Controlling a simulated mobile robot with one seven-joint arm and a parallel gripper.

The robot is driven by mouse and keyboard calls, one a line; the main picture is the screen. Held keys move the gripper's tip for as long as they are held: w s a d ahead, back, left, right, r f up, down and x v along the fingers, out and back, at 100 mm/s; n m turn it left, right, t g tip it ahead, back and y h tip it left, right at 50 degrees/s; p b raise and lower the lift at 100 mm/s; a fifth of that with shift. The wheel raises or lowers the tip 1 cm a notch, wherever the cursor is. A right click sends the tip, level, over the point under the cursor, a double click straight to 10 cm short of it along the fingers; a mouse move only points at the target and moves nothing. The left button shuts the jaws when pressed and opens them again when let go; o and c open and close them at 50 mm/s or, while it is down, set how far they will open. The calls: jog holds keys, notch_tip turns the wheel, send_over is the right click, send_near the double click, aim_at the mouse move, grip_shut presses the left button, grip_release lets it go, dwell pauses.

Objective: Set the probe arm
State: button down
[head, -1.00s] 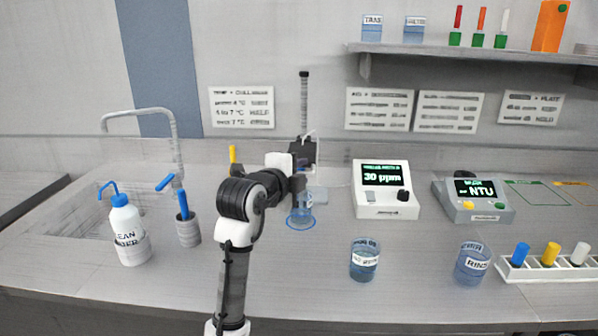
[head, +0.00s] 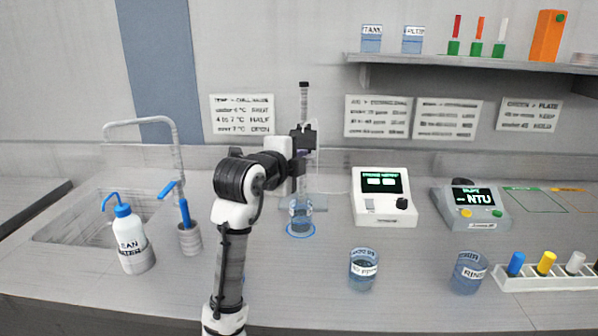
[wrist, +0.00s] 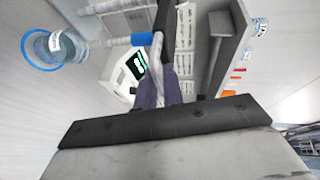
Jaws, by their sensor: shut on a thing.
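The probe stand (head: 304,105) has an upright rod with a black carriage and stands behind a beaker of water (head: 301,222) in a blue ring. My gripper (head: 301,158) is at the carriage, above the beaker. In the wrist view, my gripper (wrist: 161,88) is shut on the probe arm, which runs off to the left as a pale tube with a blue collar (wrist: 145,39). The exact grip point is partly hidden by the fingers. The ringed beaker also shows in the wrist view (wrist: 52,46). I cannot tell whether the probe tip is in the water.
A white meter (head: 383,205) with a lit green display stands right of the stand; an NTU meter (head: 470,208) is farther right. Two labelled beakers, one marked rinse (head: 468,273), stand in front. A wash bottle (head: 131,240) and brush holder (head: 190,239) stand left, by the sink.

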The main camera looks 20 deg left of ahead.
jog(key=shift+r+p, duration=0.4)
jog(key=shift+r, duration=1.6)
jog(key=c, duration=1.5)
grip_release()
jog(key=shift+c, duration=0.2)
jog(key=shift+f, duration=0.1)
jog(key=b+v, duration=0.3)
jog(key=v, duration=1.1)
jog(key=shift+b, duration=0.3)
jog(key=shift+w, duration=0.1)
